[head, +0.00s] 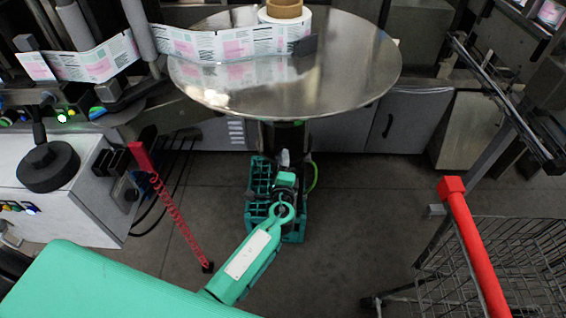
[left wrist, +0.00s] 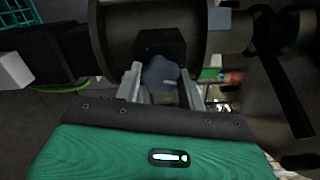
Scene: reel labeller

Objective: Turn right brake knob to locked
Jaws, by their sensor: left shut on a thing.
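My left arm reaches from the lower left to under the round metal table. Its gripper (head: 285,160) is small and partly in shadow below the table, in front of the dark column. In the left wrist view, the two grey fingers (left wrist: 162,88) are on either side of a grey-blue rounded knob (left wrist: 160,72) and shut on it. The knob sits in front of a dark block on a dark cylindrical housing (left wrist: 112,35). I cannot read the knob's locked or unlocked mark. My right gripper is in neither view.
The round metal table (head: 285,75) carries a label reel (head: 286,14) and a printed label strip (head: 228,45). A teal crate (head: 258,185) stands on the floor below. A wire cart with a red handle (head: 470,240) is at right; a white machine cabinet (head: 65,208) is at left.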

